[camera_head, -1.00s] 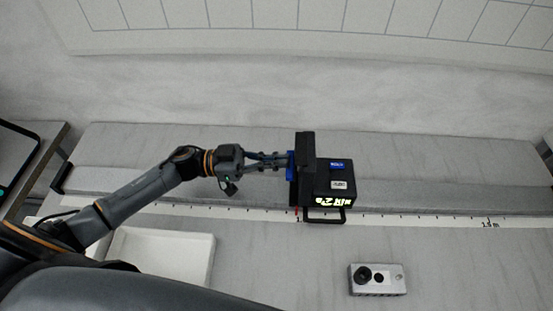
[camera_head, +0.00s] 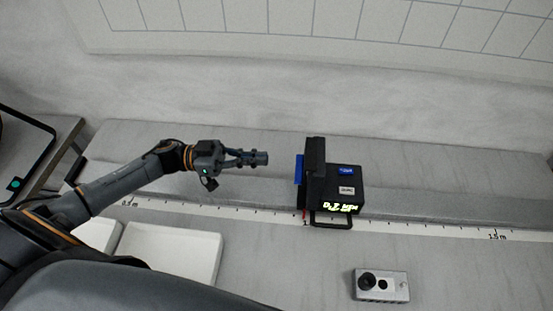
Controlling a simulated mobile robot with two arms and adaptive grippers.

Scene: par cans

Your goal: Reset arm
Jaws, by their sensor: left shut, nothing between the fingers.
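My left arm comes in from the left, and my left gripper (camera_head: 262,158) is shut and empty. Its fingertips point right, a short gap away from the black par can (camera_head: 345,176). The par can stands on the grey bench by the white scale strip. It has blue patches, a white label, lit markings on its front edge and a black handle loop at the bottom. My right gripper is not in view.
A small grey box with a black knob (camera_head: 381,285) lies at the lower right. White trays (camera_head: 172,252) sit at the lower left, partly behind my arm. A white scale strip (camera_head: 425,229) runs along the bench (camera_head: 460,265). A dark-framed item (camera_head: 50,128) is at the left edge.

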